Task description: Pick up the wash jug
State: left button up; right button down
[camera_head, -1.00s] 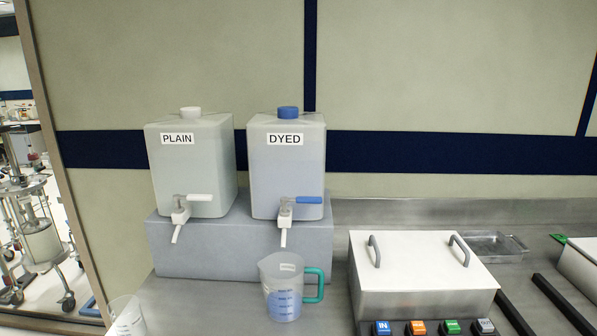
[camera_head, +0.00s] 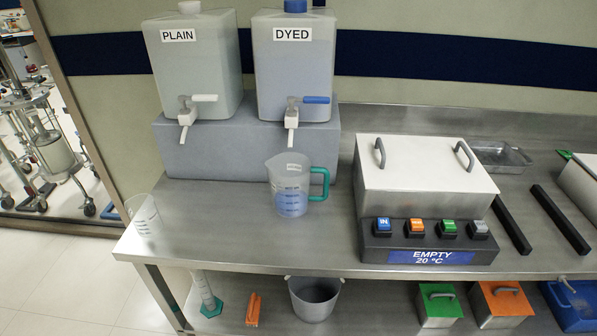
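A clear jug (camera_head: 289,187) with printed markings and a green handle on its right stands upright on the steel bench, in front of the DYED container's spout. Blue liquid shows in its lower part. A second clear vessel (camera_head: 143,216) with markings stands at the bench's left front corner; no handle can be made out on it. I cannot read a label naming either one the wash jug. Neither of my grippers is in view.
The PLAIN (camera_head: 193,75) and DYED (camera_head: 294,75) containers stand on a grey block (camera_head: 230,151) behind. A lidded box (camera_head: 421,180) with a button panel reading EMPTY 20 °C is to the right. Black bars (camera_head: 559,219) lie farther right. A grey bucket (camera_head: 313,298) sits on the lower shelf.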

aim_at(289, 174)
jog(key=j+z, duration=0.25)
jog(key=j, duration=0.15)
jog(key=k+j+z, duration=0.25)
jog(key=j+z, duration=0.25)
jog(key=j, duration=0.25)
jog(key=k+j+z, duration=0.3)
jog(key=j+z, duration=0.15)
jog(key=j, duration=0.2)
